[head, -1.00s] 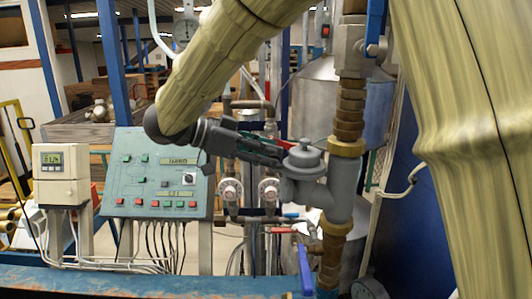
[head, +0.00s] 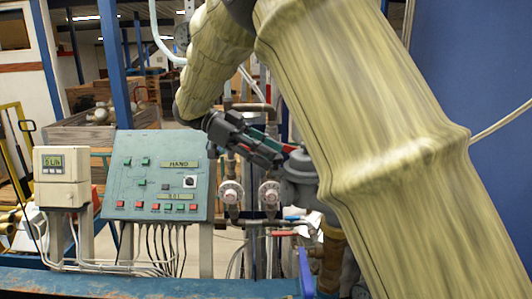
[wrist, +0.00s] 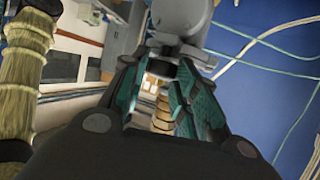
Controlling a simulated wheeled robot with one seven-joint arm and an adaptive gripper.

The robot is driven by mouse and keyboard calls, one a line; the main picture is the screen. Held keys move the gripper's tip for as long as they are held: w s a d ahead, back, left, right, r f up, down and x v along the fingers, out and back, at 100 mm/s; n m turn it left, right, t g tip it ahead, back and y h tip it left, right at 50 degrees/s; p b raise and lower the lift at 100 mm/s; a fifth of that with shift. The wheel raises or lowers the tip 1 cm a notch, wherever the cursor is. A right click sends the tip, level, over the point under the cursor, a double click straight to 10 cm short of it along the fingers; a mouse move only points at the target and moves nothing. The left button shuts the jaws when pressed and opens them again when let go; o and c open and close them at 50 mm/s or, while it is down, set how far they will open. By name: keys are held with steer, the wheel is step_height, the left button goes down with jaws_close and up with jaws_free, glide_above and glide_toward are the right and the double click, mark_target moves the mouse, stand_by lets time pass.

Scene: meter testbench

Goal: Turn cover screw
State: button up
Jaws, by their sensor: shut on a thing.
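The grey meter body (head: 304,192) stands on the brass pipe in the head view, its right side hidden behind my arm. In the wrist view its rounded grey housing (wrist: 181,15) fills the top middle. My gripper (head: 284,154) reaches it from the left, at its upper part. In the wrist view the two teal-padded fingers of my gripper (wrist: 163,60) close on a small grey piece (wrist: 172,52) at the housing, seemingly the cover screw. The screw itself is mostly hidden by the fingers, and its turn angle cannot be told.
A teal control panel (head: 150,175) with buttons and a small white display meter (head: 61,178) stand at the left. Two round valves (head: 231,192) sit on pipes left of the meter body. A blue-handled lever (head: 306,271) is below. A blue beam runs along the front.

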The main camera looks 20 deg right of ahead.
stand_by(0.4)
steer(key=o, duration=1)
steer(key=shift+g, duration=0.3)
steer(key=shift+t, duration=0.4)
